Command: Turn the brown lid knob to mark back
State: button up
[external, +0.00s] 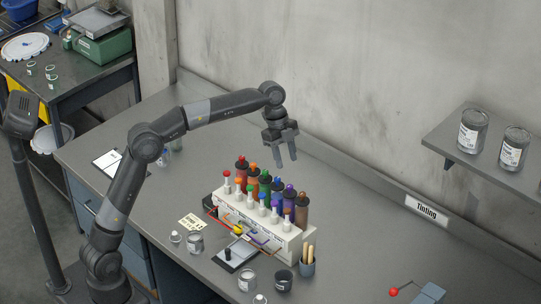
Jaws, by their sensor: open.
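The tinting rack (233,208) is white and stands on the grey bench with a back row of coloured canisters with lid knobs and a front row of small knobbed bottles. The canister at its right end (302,216) is brown, with a brownish lid knob (302,196) on top. The knob is too small to tell which mark it points to. My gripper (285,161) is open and empty, with its fingers pointing down. It is in the air above and behind the rack, apart from the canisters.
A shelf (454,146) with cans juts from the wall at right. The bench behind the rack is clear.

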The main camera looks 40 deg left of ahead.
aim_at(303, 193)
jog(key=shift+m+g+h, duration=0.4)
jog(key=shift+m, duration=0.5)
jog(key=w+x, duration=0.1)
jog(key=x, duration=0.3)
jog(key=w+x, duration=0.1)
jog(key=x, duration=0.3)
jog(key=w+d+x, duration=0.1)
jog(key=x, duration=0.3)
jog(key=shift+s+f, duration=0.1)
grip_shut()
